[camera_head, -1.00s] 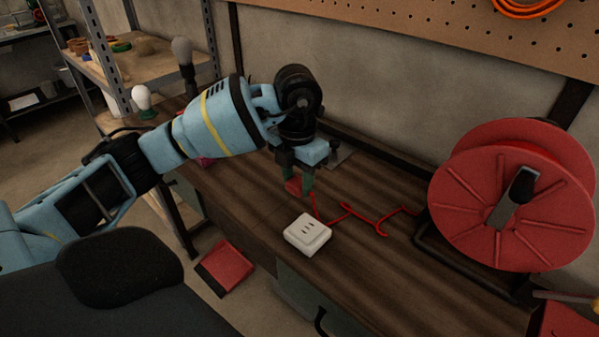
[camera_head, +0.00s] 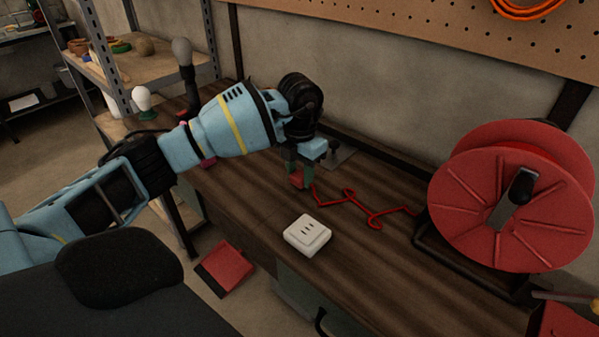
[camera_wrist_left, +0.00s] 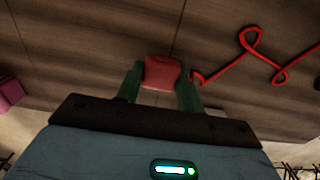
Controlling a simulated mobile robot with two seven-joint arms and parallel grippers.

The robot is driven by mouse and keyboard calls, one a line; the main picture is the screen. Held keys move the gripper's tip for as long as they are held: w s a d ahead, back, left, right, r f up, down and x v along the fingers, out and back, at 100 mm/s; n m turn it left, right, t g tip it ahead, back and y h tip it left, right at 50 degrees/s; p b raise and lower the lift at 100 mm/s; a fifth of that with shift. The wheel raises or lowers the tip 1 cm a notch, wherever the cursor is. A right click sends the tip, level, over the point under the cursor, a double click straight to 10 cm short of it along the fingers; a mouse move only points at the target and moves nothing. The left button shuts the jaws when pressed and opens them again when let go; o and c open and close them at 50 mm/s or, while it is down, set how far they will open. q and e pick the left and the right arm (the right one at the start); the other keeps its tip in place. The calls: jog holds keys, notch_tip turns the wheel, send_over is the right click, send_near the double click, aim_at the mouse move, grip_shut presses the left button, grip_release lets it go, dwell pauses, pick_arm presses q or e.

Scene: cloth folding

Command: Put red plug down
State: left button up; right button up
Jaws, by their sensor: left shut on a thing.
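The red plug (camera_wrist_left: 162,71) is between the green fingers of my left gripper (camera_wrist_left: 160,85), which is shut on it. In the head view the red plug (camera_head: 297,178) shows at the fingertips of my left gripper (camera_head: 301,177), low over the wooden bench; whether it touches the wood I cannot tell. A red cord (camera_head: 360,207) runs from the plug across the bench to the red cable reel (camera_head: 510,195). A white socket (camera_head: 307,235) lies on the bench nearer the front edge, apart from the plug. My right gripper is not in view.
The wooden workbench (camera_head: 385,262) is clear around the socket. The reel stands on its black frame at the right. A wall with a pegboard (camera_head: 400,30) is behind. A shelf with several items stands at the left. A pink object (camera_wrist_left: 10,92) shows at the wrist view's left edge.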

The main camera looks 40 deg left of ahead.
aim_at(300, 175)
pick_arm(q)
jog(key=shift+f, duration=0.75)
jog(key=o, duration=1.3)
jog(key=shift+r, duration=0.1)
jog(key=shift+r, duration=0.25)
notch_tip(300, 175, up, 12)
jog(key=shift+r, duration=0.25)
